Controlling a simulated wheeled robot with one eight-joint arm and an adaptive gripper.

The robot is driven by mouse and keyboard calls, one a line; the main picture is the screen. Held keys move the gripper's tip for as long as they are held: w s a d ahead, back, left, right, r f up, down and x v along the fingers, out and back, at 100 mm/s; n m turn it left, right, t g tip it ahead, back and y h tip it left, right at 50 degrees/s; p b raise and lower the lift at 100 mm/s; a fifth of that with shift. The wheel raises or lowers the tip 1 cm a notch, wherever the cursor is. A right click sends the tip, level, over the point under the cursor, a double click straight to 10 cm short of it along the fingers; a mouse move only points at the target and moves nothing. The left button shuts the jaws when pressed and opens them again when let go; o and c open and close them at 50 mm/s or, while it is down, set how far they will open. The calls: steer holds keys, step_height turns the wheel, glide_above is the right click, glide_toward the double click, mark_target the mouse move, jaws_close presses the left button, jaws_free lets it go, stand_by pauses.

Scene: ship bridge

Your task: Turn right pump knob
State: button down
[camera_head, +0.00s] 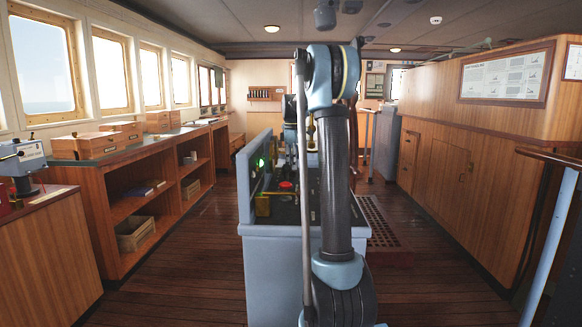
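A blue-grey console (268,275) stands straight ahead in the head view, with a raised panel (247,190) along its left side. A small green light (262,162) glows on the panel. A red round part (286,186) and a brass-coloured part (262,206) show on the console's dark top. I cannot tell which part is the right pump knob; my arm covers much of the console's right side. My gripper is not visible, as my arm rises in front and its far end is hidden behind the elbow.
Wooden shelving (150,195) with boxes (92,145) on top runs along the windows at left. A wooden cabinet wall (440,165) stands at right, with a handrail (553,235) near the right edge. Plank floor (185,255) is open on the left; a grating (382,228) lies right of the console.

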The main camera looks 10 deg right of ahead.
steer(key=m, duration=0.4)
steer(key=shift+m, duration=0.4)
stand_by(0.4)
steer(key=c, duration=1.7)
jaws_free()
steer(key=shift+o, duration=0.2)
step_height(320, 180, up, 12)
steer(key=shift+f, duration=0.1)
